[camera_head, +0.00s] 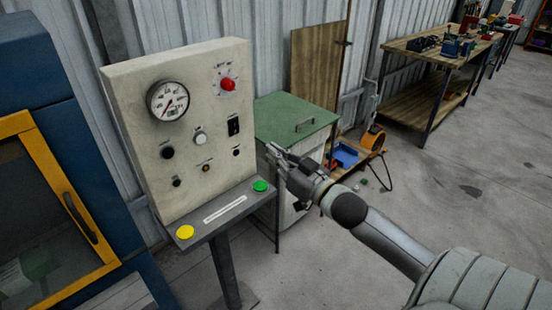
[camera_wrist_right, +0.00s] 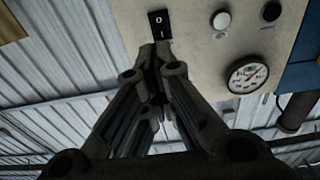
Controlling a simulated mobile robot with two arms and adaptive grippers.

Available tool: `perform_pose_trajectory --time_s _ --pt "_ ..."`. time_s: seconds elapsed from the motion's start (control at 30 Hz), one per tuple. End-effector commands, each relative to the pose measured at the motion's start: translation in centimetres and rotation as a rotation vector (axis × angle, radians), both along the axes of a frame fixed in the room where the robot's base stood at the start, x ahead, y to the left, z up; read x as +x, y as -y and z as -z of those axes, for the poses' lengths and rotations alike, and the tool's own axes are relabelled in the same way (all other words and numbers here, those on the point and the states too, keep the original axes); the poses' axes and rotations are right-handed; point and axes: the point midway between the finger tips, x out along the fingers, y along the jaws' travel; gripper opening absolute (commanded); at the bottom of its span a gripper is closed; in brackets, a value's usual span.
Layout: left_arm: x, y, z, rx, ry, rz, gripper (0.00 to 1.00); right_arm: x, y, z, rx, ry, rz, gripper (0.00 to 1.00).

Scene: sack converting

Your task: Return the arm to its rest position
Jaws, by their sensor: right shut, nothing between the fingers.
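My right arm comes in from the lower right of the head view. Its gripper (camera_head: 273,152) is to the right of the beige control panel (camera_head: 128,85), in front of the green-topped cabinet (camera_head: 290,108). In the right wrist view the gripper's fingers (camera_wrist_right: 162,52) are shut and empty. Their tips overlap the lower edge of the black 0/1 switch (camera_wrist_right: 159,20) in that picture; I cannot tell whether they touch it. In the head view this switch (camera_head: 234,126) is clear of the gripper. My left gripper is not in view.
The panel has a gauge (camera_head: 168,101), a red knob (camera_head: 228,85), a green button (camera_head: 260,186) and a yellow button (camera_head: 185,232). A blue machine with a yellow-framed door (camera_head: 108,180) stands at left. A wooden workbench (camera_head: 415,46) is at back right. Floor between is mostly clear.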

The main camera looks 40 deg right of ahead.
Motion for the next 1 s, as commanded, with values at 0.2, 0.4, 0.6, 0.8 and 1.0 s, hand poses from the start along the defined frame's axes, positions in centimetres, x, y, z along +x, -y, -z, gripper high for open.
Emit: perform_pose_trajectory --time_s 0.2,0.4,0.6,0.8,1.0 --pt "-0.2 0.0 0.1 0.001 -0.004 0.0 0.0 -0.3 0.0 0.0 0.0 0.0 0.0 0.0" --pt "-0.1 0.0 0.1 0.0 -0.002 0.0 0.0 -0.3 0.0 0.0 0.0 0.0 0.0 0.0" --pt "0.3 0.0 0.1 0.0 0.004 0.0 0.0 -0.3 0.0 0.0 0.0 0.0 0.0 0.0" --pt "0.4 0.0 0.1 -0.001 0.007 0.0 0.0 0.0 1.2 3.1 0.002 -0.05 0.035 0.0" --pt "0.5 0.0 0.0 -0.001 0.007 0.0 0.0 -0.6 4.7 15.8 -0.007 -0.263 0.146 0.0"
